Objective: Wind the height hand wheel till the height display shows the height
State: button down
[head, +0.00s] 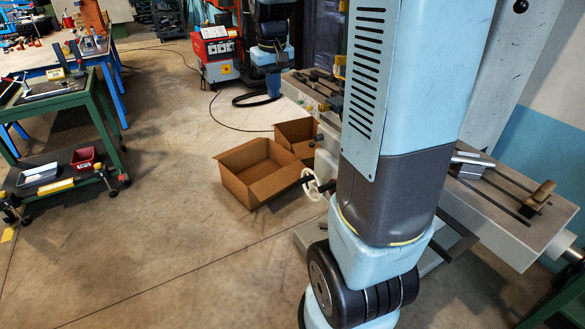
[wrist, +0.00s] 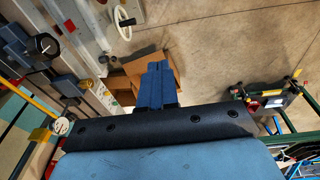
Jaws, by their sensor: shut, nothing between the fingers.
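A white hand wheel (head: 313,184) with a dark handle shows beside my arm in the head view, partly hidden by it. A white hand wheel with a black grip also shows at the top of the wrist view (wrist: 122,23). My gripper (wrist: 157,68) is shut and empty, its blue fingers side by side. In the wrist view it is apart from the wheel, which lies up and to the left of it. The gripper is not visible in the head view. I cannot make out a height display or a reading in either view.
Open cardboard boxes (head: 251,172) stand on the floor left of the grey machine table (head: 520,225). A green cart (head: 60,100) stands at the far left. A red machine (head: 216,50) is at the back. The floor at front left is clear.

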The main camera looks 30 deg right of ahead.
jog(key=w+d+f+g, duration=0.1)
jog(key=w+d+f, duration=0.35)
jog(key=f, duration=0.45)
jog(key=w+d+f+g, duration=0.2)
jog(key=w+d+f, duration=0.3)
jog(key=f, duration=0.5)
jog(key=w+d+f+g, duration=0.1)
jog(key=w+d+f, duration=0.4)
jog(key=f, duration=0.4)
jog(key=s+a+x, duration=0.1)
jog(key=x, duration=1.1)
jog(key=shift+s+a+y, duration=0.4)
jog(key=shift+s, duration=0.05)
jog(key=shift+s+d, duration=0.15)
jog(key=shift+s+t, duration=0.15)
jog(key=shift+t, duration=0.15)
jog(key=shift+s, duration=0.1)
